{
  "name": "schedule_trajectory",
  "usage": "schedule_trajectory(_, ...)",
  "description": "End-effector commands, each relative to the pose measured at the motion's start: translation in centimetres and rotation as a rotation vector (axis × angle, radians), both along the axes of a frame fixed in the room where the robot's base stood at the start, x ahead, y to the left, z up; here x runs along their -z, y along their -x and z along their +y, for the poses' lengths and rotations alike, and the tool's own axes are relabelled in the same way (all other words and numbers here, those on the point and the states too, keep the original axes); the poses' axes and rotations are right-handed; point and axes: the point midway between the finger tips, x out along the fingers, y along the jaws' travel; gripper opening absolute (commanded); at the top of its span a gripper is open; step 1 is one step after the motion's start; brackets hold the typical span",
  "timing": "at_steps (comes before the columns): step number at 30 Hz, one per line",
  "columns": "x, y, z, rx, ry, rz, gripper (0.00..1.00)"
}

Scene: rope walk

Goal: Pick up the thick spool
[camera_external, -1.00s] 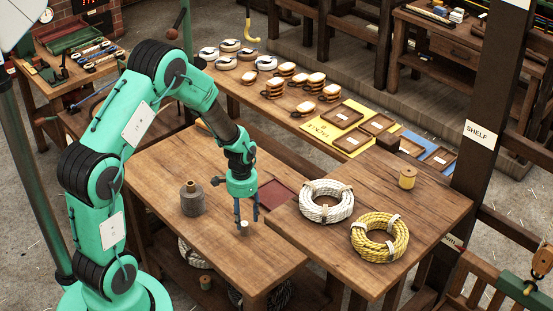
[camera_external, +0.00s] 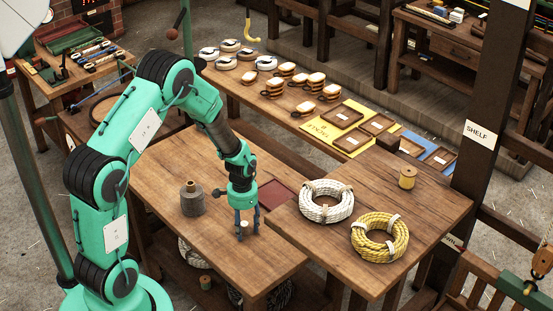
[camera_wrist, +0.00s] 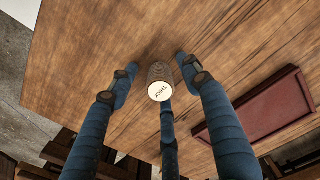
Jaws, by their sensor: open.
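The thick spool (camera_wrist: 160,73) is a small brown cylinder with a white top marked THICK. It stands between the spread fingers of my gripper (camera_wrist: 157,80) in the wrist view, with a gap visible at the left and right fingers. In the external view, my gripper (camera_external: 246,232) is low over the front part of the wooden table, fingers pointing down. The spool's pale top (camera_external: 244,225) shows between them; most of its body is hidden there. My gripper is open and holds nothing.
A grey wound spool (camera_external: 192,201) stands left of my gripper. A dark red tray (camera_wrist: 262,104) lies on the table nearby. The table's front edge is close.

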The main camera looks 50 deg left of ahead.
Motion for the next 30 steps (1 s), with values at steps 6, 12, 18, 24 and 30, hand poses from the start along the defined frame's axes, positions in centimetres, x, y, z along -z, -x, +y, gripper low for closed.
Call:
schedule_trajectory(6,0.0,0.0,0.0,0.000,0.000,0.000,0.32)
schedule_trajectory(12,0.0,0.0,0.0,0.000,0.000,0.000,0.03)
schedule_trajectory(18,0.0,0.0,0.0,0.000,0.000,0.000,0.00)
schedule_trajectory(24,-0.3,0.0,0.0,0.000,0.000,0.000,0.00)
schedule_trajectory(30,-1.9,-0.1,0.0,0.000,0.000,-0.001,0.00)
